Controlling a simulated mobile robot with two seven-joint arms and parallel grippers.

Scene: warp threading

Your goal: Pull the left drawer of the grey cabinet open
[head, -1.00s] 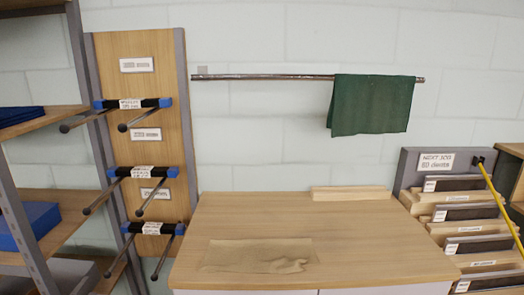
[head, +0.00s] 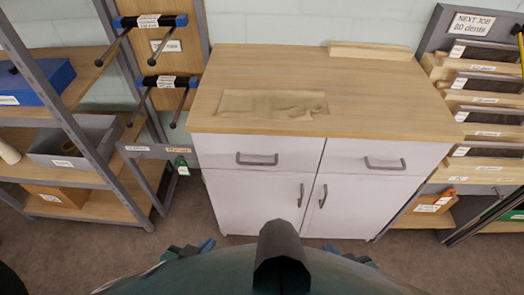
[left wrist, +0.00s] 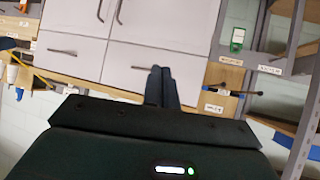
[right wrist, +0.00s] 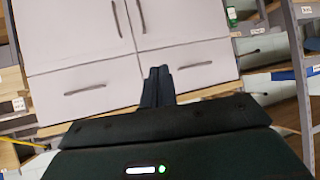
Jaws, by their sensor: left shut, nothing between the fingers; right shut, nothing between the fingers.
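The grey-white cabinet (head: 257,195) stands in the middle of the head view under a wooden top. Its left drawer (head: 220,148) is shut, with a dark bar handle (head: 257,160). My right gripper (right wrist: 158,71) is shut and empty, pointing towards the cabinet. Neither visibly grips a handle.
The right drawer (head: 420,152) and the two doors below are shut. A shelf unit with a blue box (head: 35,82) and a grey bin (head: 80,140) stands at left. A sloped rack (head: 470,90) stands at right. Brown floor shows before the cabinet.

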